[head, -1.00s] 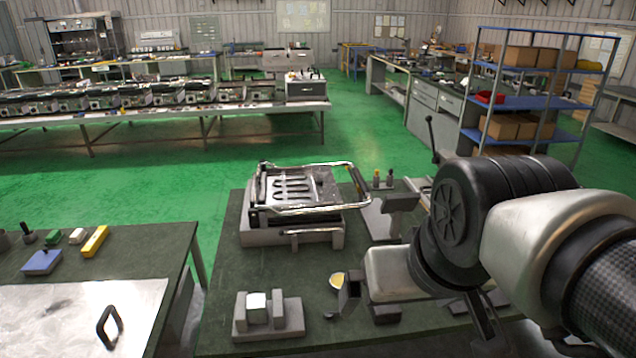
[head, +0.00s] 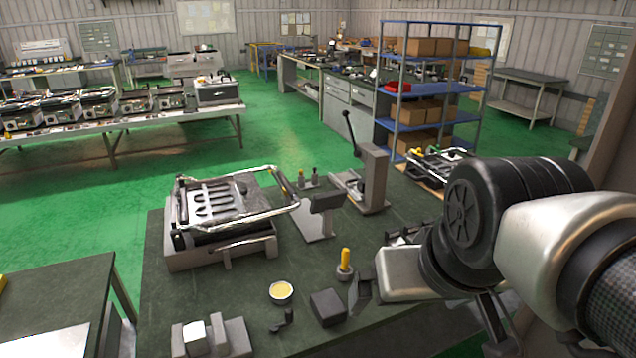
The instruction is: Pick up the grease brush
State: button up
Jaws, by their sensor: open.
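An upright yellow handle (head: 345,257), which looks like the grease brush, stands in a small grey round base on the dark bench (head: 200,292). Its lower end is hidden in the base. A shallow round tub (head: 281,292) of yellow grease lies to its left and nearer. My gripper (head: 362,288) is open, with its pale body just right of the brush in the picture. A dark finger shows close to the brush's base; the other finger is not clearly visible. The gap in depth between gripper and brush is hard to judge.
A dark block (head: 328,307) and a small black part (head: 283,321) lie near the brush. A grey fixture (head: 211,337) is at the front. The heating element unit (head: 220,215), a tilted display (head: 325,202) and a lever press (head: 372,178) stand behind.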

aim_at(344, 253)
jog(key=k+l+u, duration=0.15)
jog(key=l, duration=0.15)
jog(key=i+l+u, duration=0.25)
jog(key=i+l, duration=0.15)
jog(key=i+l+u, duration=0.25)
jog(key=i+l, duration=0.25)
